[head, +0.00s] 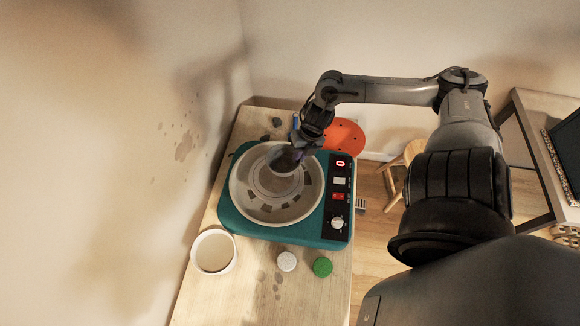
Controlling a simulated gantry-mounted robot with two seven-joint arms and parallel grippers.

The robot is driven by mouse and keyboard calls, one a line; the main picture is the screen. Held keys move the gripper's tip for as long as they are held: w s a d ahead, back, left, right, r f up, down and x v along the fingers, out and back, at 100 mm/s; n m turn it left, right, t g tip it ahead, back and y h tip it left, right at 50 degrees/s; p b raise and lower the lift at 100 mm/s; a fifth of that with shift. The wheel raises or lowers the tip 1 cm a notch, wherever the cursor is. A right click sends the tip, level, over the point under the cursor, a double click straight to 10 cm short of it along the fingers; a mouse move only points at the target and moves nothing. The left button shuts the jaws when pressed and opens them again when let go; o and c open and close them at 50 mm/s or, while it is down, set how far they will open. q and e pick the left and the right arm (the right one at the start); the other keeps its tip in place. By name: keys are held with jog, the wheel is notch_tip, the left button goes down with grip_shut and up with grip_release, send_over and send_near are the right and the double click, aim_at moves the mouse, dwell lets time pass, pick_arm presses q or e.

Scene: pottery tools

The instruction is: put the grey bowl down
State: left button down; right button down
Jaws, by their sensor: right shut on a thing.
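The gripper hides part of the bowl. I cannot tell whether the bowl touches the wheel or hangs just above it. The pottery wheel (240,222) has a teal body, a pale round pan and a black control panel at its right. My left gripper is not in view.
A white cup or pot (233,262) stands at the table's front left. A white jar (287,261) and a green-lidded jar (322,267) stand in front of the wheel. An orange disc (345,138) lies behind it.

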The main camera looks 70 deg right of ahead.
aim_at(291, 163)
jog(key=shift+w+a+f+b, duration=0.3)
jog(key=shift+w+f, duration=0.15)
jog(key=shift+w, duration=0.2)
jog(key=shift+w+a+f+b, duration=0.2)
jog(key=shift+w+a+f, duration=0.1)
jog(key=shift+w+f, duration=0.25)
jog(key=x, duration=0.2)
jog(key=shift+s+d+f+b, duration=0.1)
jog(key=shift+f+b, duration=0.25)
jog(key=shift+f, duration=0.55)
jog(key=c, duration=1.2)
grip_release()
